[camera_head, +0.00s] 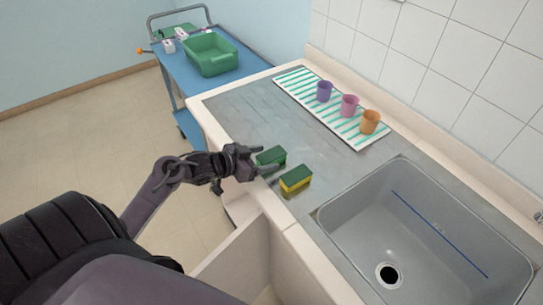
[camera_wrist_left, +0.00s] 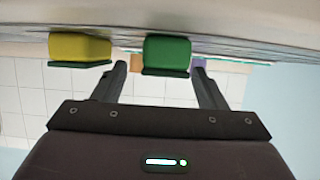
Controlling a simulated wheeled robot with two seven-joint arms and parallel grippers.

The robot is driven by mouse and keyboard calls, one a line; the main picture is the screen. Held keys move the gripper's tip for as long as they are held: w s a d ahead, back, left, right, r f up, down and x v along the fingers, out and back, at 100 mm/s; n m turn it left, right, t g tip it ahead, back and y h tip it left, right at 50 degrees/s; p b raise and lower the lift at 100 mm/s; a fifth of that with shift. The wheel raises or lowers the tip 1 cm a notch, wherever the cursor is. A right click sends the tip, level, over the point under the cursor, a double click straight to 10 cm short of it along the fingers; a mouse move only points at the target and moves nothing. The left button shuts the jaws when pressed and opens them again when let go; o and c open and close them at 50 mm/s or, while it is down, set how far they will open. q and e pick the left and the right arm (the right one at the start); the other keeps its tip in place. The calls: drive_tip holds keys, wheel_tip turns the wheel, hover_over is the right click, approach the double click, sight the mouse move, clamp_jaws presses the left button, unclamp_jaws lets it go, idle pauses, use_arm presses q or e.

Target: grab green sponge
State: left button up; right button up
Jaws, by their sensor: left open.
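The green sponge (camera_head: 271,156) lies on the metal counter near its front edge, and its visible sides are green. My left gripper (camera_head: 264,163) is open right at this sponge. In the left wrist view, which is upside down, the green sponge (camera_wrist_left: 166,52) shows between the two fingers of the left gripper (camera_wrist_left: 160,72), with a gap on each side. I cannot tell how far the fingers reach along it. A yellow sponge with a dark green top (camera_head: 296,179) lies to the right, and it shows in the wrist view (camera_wrist_left: 80,47) outside the fingers. My right gripper is not in view.
A grey sink (camera_head: 340,214) is right of the sponges. A striped mat (camera_head: 296,84) at the back holds purple (camera_head: 324,91), pink (camera_head: 349,105) and orange (camera_head: 370,122) cups. A blue cart (camera_head: 176,72) with a green bin (camera_head: 211,56) stands behind left. The counter's left part is clear.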

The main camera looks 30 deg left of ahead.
sight(266, 157)
use_arm(q)
drive_tip(key=x, duration=0.3)
drive_tip(key=shift+w+a+f+p, duration=0.15)
drive_tip(key=shift+w+f+p, duration=0.1)
drive_tip(key=shift+p, duration=0.05)
drive_tip(key=shift+f, duration=0.1)
drive_tip(key=c, duration=1)
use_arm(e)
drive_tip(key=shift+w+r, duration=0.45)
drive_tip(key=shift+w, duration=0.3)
use_arm(q)
drive_tip(key=shift+c, duration=0.2)
